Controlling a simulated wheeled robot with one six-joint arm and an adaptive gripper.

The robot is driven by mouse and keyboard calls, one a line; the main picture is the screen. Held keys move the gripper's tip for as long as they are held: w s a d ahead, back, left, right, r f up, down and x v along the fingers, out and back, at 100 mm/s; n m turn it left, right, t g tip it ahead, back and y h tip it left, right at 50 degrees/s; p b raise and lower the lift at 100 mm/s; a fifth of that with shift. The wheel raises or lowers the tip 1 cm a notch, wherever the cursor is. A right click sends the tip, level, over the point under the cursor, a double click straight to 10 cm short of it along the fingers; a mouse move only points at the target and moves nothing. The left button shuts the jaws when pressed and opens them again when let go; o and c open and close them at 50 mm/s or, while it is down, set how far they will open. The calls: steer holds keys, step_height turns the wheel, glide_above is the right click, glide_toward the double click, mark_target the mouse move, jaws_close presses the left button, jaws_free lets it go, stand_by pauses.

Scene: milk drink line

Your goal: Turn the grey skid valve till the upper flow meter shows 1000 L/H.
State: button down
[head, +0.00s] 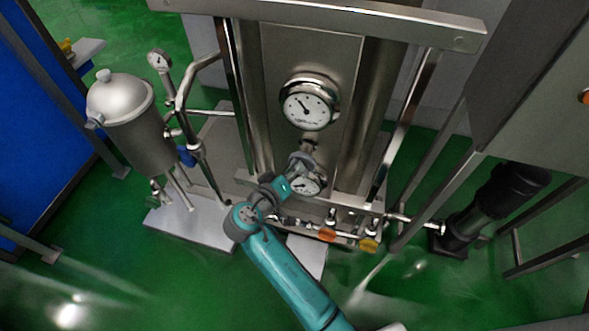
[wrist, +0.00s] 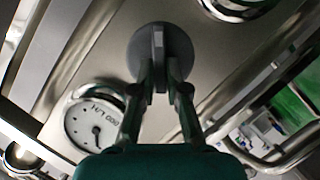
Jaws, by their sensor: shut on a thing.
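The grey skid valve (wrist: 163,52) is a round grey disc with a raised bar handle on the steel panel. My gripper (wrist: 160,82) is shut on this bar handle in the wrist view. In the head view the valve (head: 308,147) sits between two dials, with my gripper (head: 302,160) reaching it from below. The upper flow meter (head: 308,107) has a white face, and its dark needle points up and left. Its numbers are too small to read. The lower dial (head: 305,184) is partly hidden by my gripper.
Pipes with orange (head: 327,235) and yellow (head: 369,244) handles run below the panel. A steel vessel (head: 130,125) stands at the left, and a black motor (head: 495,208) at the right. A steel bar (head: 340,24) crosses above the panel. Green floor is open at the lower left.

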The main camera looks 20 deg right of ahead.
stand_by(0.3)
steer(key=c, duration=1.2)
jaws_free()
steer(key=shift+a, duration=0.1)
steer(key=v, duration=1.2)
